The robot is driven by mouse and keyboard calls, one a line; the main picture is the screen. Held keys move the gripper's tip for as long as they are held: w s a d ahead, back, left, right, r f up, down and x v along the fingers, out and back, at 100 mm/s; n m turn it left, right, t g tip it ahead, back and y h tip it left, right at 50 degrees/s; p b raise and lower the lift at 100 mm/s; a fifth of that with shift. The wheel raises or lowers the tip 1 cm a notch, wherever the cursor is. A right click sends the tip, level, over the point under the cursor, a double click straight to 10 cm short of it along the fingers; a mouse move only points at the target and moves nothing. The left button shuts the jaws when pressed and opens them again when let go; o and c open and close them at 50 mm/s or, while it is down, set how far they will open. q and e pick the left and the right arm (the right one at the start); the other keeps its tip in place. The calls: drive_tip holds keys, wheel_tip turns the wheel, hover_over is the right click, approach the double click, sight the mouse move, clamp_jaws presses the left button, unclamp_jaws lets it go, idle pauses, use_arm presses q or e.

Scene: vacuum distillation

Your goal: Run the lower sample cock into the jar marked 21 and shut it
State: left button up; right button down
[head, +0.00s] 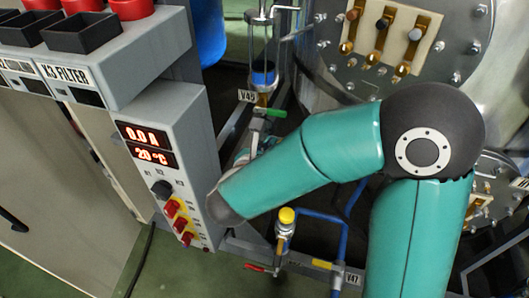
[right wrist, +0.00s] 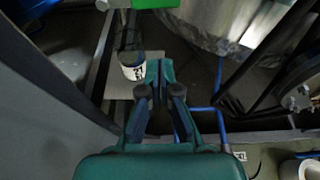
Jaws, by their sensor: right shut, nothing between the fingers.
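In the right wrist view my right gripper (right wrist: 160,68) is shut and empty. Just left of its fingertips stands a small jar (right wrist: 132,66) with a white label; the mark is too blurred to read. A green handle (right wrist: 158,3) shows at the top edge of that view, beyond the fingertips. In the head view a valve with a green handle (head: 270,112) sits beside the tag V48 (head: 247,96). My right forearm crosses just below it and hides most of the right gripper and the jar. My left gripper is not in view.
A control box (head: 150,130) reading 0.0 A and 20 °C stands left of my forearm. A yellow-capped valve (head: 286,216) is below the forearm, near the tag V47 (head: 337,279) and a red handle (head: 257,268). A metal vessel (head: 350,75) with bolted flanges fills the upper right.

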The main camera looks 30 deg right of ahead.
sight(270, 112)
drive_tip(key=w+d+r, duration=0.2)
drive_tip(key=w+d, duration=0.1)
drive_tip(key=shift+d+r, duration=0.1)
drive_tip(key=shift+d, duration=0.15)
drive_tip(key=shift+r+p, duration=0.1)
drive_tip(key=shift+p, duration=0.3)
drive_tip(key=shift+r+p, duration=0.15)
drive_tip(key=shift+p, duration=0.3)
